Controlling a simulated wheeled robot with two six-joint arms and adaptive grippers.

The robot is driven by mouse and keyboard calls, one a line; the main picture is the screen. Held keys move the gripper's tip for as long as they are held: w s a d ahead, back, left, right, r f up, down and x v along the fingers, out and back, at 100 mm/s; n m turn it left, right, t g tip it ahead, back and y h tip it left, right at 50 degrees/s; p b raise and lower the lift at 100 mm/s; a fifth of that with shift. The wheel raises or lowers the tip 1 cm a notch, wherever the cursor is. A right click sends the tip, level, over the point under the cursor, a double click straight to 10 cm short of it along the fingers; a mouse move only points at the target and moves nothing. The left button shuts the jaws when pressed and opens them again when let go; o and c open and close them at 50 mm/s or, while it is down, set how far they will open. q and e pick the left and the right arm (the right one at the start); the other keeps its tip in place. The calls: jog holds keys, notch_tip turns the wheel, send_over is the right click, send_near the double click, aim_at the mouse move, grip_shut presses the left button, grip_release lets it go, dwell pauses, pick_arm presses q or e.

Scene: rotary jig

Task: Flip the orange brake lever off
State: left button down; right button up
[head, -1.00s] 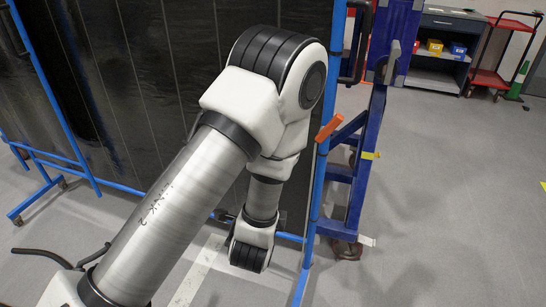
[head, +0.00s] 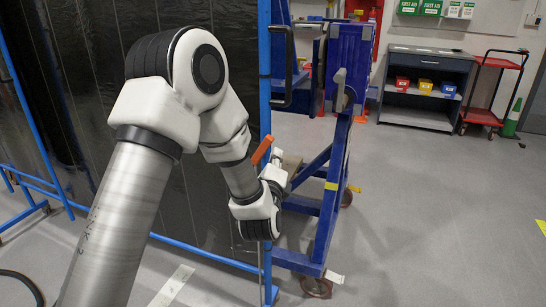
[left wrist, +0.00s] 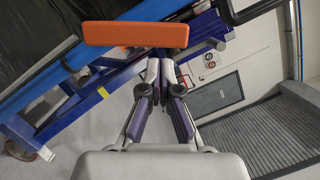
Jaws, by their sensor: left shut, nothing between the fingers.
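The orange brake lever (head: 262,150) sticks up at a slant beside the blue upright of the panel frame in the head view. In the left wrist view the lever (left wrist: 135,33) lies across the top as a wide orange bar. My left gripper (left wrist: 161,68) points up the picture, its fingers together and empty, with the tips just below the lever's right half. I cannot tell whether they touch it. In the head view my left wrist is just below and right of the lever, and the fingers are mostly hidden. My right gripper is in no view.
The blue jig stand (head: 325,200) on castors stands right behind the lever. A black handle (head: 290,85) is above it. A dark panel (head: 90,120) in a blue frame fills the left. A grey cabinet (head: 425,80) and red cart (head: 490,90) stand far back. The floor at right is clear.

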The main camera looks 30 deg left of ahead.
pick_arm(q)
jog(key=shift+s+a+r, duration=0.1)
jog(key=shift+a+r, duration=0.1)
jog(key=shift+a, duration=0.15)
